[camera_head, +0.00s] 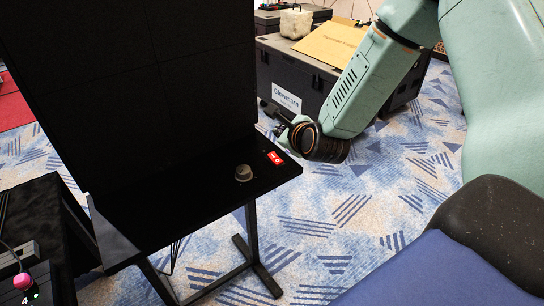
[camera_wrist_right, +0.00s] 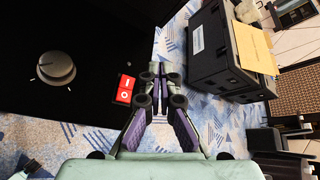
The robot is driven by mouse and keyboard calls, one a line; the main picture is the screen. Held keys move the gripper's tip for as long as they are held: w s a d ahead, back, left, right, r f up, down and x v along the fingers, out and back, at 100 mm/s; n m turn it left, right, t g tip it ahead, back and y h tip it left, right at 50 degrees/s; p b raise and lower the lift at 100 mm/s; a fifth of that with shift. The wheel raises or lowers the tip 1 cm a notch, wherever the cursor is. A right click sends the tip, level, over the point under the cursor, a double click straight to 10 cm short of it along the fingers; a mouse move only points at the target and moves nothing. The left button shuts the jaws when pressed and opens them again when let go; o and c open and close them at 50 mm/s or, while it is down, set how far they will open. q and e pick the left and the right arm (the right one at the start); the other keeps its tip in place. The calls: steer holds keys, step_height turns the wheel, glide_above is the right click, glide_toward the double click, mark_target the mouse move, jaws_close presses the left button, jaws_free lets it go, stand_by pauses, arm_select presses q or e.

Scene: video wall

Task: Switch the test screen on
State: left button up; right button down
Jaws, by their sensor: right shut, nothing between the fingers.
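The test screen (camera_head: 190,75) is a large black panel, dark, with faint seams. Below it is a black shelf (camera_head: 190,205). A red rocker switch (camera_head: 275,158) with white marks sits near the shelf's right end; it also shows in the right wrist view (camera_wrist_right: 125,90). A grey round knob (camera_head: 243,173) is left of the switch and shows large in the wrist view (camera_wrist_right: 56,68). My right gripper (camera_head: 282,128) is shut and empty, close behind the switch in the head view. In the wrist view its fingertips (camera_wrist_right: 160,72) are just right of the switch. My left gripper is out of view.
A black case (camera_head: 295,75) labelled Glowmarm stands behind on the blue patterned carpet, with a cardboard sheet (camera_head: 333,43) on top. The shelf stands on a black metal leg (camera_head: 251,230). A dark box with a pink knob (camera_head: 23,281) is at the lower left.

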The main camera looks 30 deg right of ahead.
steer(key=b, duration=0.5)
glide_above(274, 159)
steer(key=f, duration=0.6)
steer(key=shift+s+d, duration=0.15)
steer(key=shift+s, duration=0.25)
steer(key=shift+w+f+b, duration=0.15)
steer(key=shift+f+b, duration=0.35)
steer(key=shift+b, duration=0.2)
steer(key=shift+w+f+b, duration=0.2)
steer(key=shift+f+b, duration=0.2)
steer(key=shift+b, duration=0.2)
steer(key=shift+w+f+b, duration=0.1)
steer(key=shift+f+b, duration=0.3)
steer(key=shift+b, duration=0.1)
stand_by(0.4)
steer(key=shift+r, duration=0.1)
steer(key=shift+s+r+p, duration=0.3)
steer(key=shift+r+p, duration=0.25)
steer(key=shift+r, duration=0.2)
steer(key=shift+r, duration=0.1)
